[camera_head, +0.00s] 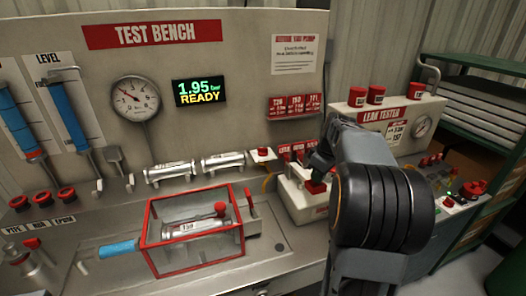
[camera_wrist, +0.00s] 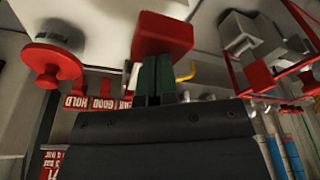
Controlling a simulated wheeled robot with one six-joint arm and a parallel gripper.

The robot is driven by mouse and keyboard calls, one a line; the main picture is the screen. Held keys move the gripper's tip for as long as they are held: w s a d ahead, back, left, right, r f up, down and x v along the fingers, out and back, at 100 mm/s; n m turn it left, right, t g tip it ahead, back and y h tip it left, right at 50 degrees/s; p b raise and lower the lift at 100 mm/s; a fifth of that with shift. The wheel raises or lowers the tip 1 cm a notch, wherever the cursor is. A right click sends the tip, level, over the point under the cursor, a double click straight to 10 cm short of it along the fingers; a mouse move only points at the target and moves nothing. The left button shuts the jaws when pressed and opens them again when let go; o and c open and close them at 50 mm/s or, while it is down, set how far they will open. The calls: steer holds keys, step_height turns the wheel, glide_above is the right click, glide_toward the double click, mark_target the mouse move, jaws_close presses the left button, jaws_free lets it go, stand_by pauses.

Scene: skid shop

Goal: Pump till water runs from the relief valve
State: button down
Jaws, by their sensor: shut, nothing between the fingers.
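My gripper (camera_head: 318,172) is shut and empty, pointing down over a red block-shaped handle (camera_head: 315,187) on a white box (camera_head: 299,207) at the bench's right. In the wrist view, the green fingertips (camera_wrist: 156,62) are against or very close to this red block (camera_wrist: 162,34); I cannot tell which. A silver valve body (camera_head: 190,229) with a red knob, likely the relief valve, lies inside a red-framed clear cage (camera_head: 150,247). A blue piece (camera_head: 118,248) sticks out at the cage's left. The display (camera_head: 199,91) reads 1.95 bar, READY.
A dial gauge (camera_head: 136,97) and blue level tubes (camera_head: 68,115) stand on the back panel. Two silver cylinders (camera_head: 222,161) lie behind the cage. The leak tester (camera_head: 386,124) stands behind my arm, right. A round red knob (camera_wrist: 52,66) is left in the wrist view.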

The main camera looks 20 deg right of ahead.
steer(key=shift+f, duration=0.15)
steer(key=shift+f+b, duration=2.4)
steer(key=shift+f, duration=0.7)
steer(key=shift+r, duration=0.2)
steer(key=shift+r+p, duration=2.6)
steer(key=shift+r, duration=0.45)
steer(key=shift+f, duration=0.2)
steer(key=shift+f+b, duration=1.35)
steer(key=shift+f, duration=0.25)
